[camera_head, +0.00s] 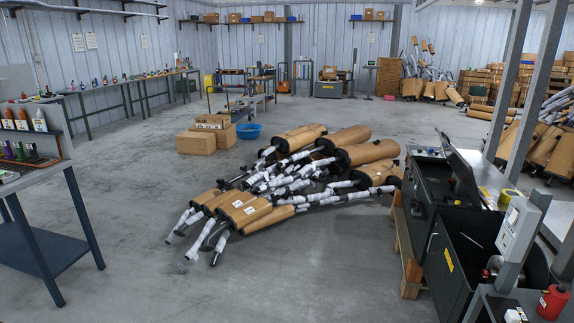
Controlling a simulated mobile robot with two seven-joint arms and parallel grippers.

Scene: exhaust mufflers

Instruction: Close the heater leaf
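I see nothing clearly recognisable as a heater with a leaf. On the right stands a dark workbench or machine (428,185) with a thin dark panel (461,172) tilted up above its top. I cannot tell whether this panel is the heater leaf. In front of it is an open dark box-like unit (455,270) with a yellow label. Neither of my grippers is in view.
A pile of wrapped mufflers (290,185) lies on the floor in the middle. Cardboard boxes (196,143) and a blue basin (249,131) are behind it. A blue-legged table (40,245) stands at left. The front floor (250,295) is clear.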

